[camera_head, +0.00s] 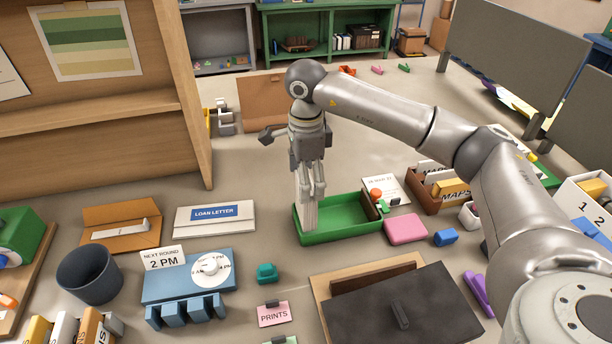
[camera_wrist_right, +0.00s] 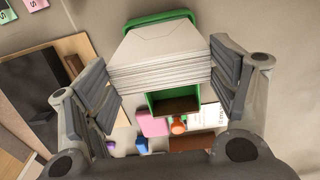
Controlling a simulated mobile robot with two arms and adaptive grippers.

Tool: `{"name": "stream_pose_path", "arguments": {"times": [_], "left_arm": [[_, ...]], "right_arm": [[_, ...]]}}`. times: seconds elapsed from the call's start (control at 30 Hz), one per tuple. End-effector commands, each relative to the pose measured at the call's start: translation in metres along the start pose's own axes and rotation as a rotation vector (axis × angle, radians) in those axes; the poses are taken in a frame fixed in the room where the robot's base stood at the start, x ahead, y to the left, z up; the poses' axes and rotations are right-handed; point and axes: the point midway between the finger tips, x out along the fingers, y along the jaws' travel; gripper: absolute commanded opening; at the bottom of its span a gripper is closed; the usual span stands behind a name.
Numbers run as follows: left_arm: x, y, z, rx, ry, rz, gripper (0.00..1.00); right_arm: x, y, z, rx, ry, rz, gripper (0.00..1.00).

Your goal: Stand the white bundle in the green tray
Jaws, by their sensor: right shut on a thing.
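The white bundle (camera_head: 309,213) is a stack of pale sheets or envelopes, held upright over the left end of the green tray (camera_head: 338,236). Its lower end seems within the tray's rim; whether it touches the floor I cannot tell. My right gripper (camera_head: 312,190) comes down from above and is shut on the bundle. In the right wrist view the bundle (camera_wrist_right: 160,62) sits between both fingers of my right gripper (camera_wrist_right: 165,85), with the green tray (camera_wrist_right: 158,17) behind it. My left gripper is not in view.
A brown divider stands inside the tray's right part. A pink block (camera_head: 405,229) and blue block (camera_head: 445,238) lie right of the tray. A loan letter envelope (camera_head: 214,226) lies left. A black-lidded box (camera_head: 400,310) is in front, and a brown file box (camera_head: 427,190) behind right.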

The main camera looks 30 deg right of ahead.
Motion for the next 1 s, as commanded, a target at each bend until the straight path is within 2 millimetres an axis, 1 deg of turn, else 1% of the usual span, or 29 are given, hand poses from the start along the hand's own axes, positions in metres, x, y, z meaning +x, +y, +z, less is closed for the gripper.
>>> {"name": "stream_pose_path", "arguments": {"times": [0.13,0.17,0.2,0.3,0.57,0.6,1.0], "left_arm": [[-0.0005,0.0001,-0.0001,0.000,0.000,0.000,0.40],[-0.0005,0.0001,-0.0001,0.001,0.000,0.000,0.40],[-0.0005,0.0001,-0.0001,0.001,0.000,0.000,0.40],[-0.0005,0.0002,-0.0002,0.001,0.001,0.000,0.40],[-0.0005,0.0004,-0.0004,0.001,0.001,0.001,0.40],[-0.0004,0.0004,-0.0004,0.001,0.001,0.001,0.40],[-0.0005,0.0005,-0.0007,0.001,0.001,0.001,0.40]], "right_arm": [[-0.0008,-0.0001,-0.0001,0.000,0.000,0.000,0.54],[-0.0008,-0.0001,-0.0001,0.000,0.000,0.000,0.84],[-0.0008,-0.0001,-0.0001,0.000,0.000,0.000,0.89],[-0.0008,-0.0001,0.0000,0.000,0.000,0.000,1.00],[-0.0007,0.0000,0.0000,0.000,0.000,0.000,1.00],[-0.0005,0.0001,-0.0001,0.000,0.000,0.000,0.98],[-0.0006,0.0001,0.0000,0.000,0.000,0.000,0.98]]}}
